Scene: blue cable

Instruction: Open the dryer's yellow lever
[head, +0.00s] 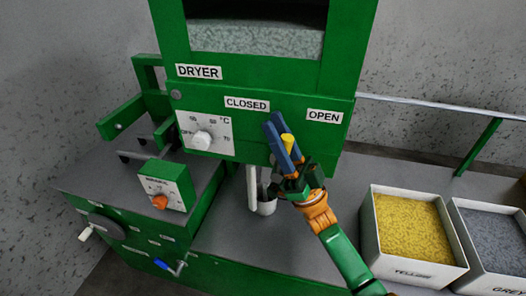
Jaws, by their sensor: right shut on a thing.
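The yellow lever (288,143) shows below and between these labels. My right gripper (277,126) is at the lever, its blue fingers on either side of it, shut on it. The lever's pivot is hidden behind the gripper. My left gripper is not in view.
A temperature dial (201,140) is on the dryer's left front. A green machine (125,235) with an orange knob stands at the left. Bins of yellow pellets (367,240) and grey pellets (455,232) stand at the right.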

